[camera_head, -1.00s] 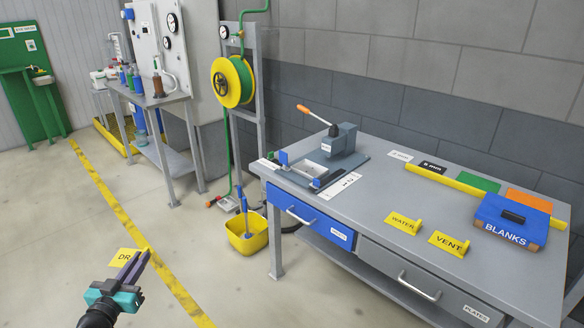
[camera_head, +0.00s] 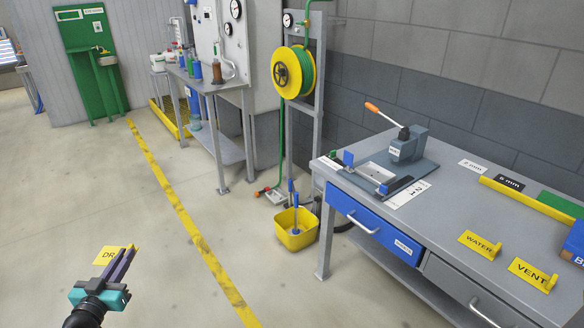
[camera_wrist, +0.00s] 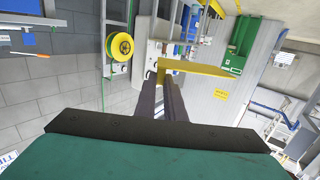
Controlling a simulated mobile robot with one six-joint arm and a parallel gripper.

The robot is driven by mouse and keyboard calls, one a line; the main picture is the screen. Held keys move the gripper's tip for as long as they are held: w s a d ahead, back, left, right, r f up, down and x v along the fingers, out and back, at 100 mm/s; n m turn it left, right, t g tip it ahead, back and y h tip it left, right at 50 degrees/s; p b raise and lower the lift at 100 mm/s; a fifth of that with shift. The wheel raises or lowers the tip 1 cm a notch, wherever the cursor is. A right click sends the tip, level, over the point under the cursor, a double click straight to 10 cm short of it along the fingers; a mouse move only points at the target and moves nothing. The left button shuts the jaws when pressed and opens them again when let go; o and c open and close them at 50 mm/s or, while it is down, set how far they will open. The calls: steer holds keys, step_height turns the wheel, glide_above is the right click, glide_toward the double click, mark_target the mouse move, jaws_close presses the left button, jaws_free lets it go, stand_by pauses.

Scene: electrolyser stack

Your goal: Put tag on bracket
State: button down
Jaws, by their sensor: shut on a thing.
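My gripper (camera_head: 121,262) is at the lower left of the head view, over open floor. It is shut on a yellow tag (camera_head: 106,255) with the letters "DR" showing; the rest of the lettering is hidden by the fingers. In the wrist view the yellow tag (camera_wrist: 193,67) is seen edge-on between the fingertips. Two more yellow tags, marked WATER (camera_head: 479,244) and VENT (camera_head: 531,274), stand on the grey workbench (camera_head: 440,225) at the right. I cannot make out the bracket for certain.
A yellow bucket (camera_head: 296,238) stands on the floor left of the workbench. A yellow hose reel (camera_head: 293,72) hangs on a grey frame. A grey side table (camera_head: 208,84) with bottles and a green stand (camera_head: 90,60) are farther back. Floor along the yellow line is clear.

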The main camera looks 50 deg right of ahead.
steer(key=shift+d, duration=0.15)
steer(key=s+d+r+m+g+h+p, duration=0.1)
steer(key=s+d+m+g+p, duration=0.15)
steer(key=d, duration=1.15)
steer(key=s+d+r+m+g+h+p, duration=0.1)
steer(key=s+d+r+g+p, duration=0.2)
steer(key=d, duration=1.1)
steer(key=s+d+m+g+h+p, duration=0.2)
steer(key=s+d+p, duration=0.15)
steer(key=d, duration=0.95)
steer(key=s+d+m+g+p, duration=0.1)
steer(key=s+d+g+p, duration=0.1)
steer(key=s+d, duration=0.6)
steer(key=s+d+r+m+g+p, duration=0.1)
steer(key=s+d+m+g+p, duration=0.1)
steer(key=s+d, duration=0.7)
steer(key=s+d+r+m+g+p, duration=0.1)
steer(key=s+d+g, duration=0.3)
steer(key=s+d, duration=0.5)
steer(key=s+m+p, duration=0.1)
steer(key=s, duration=0.8)
steer(key=shift+y+p, duration=0.3)
steer(key=shift+d+f+b, duration=0.1)
steer(key=shift+d+b, duration=0.05)
steer(key=shift+b, duration=0.25)
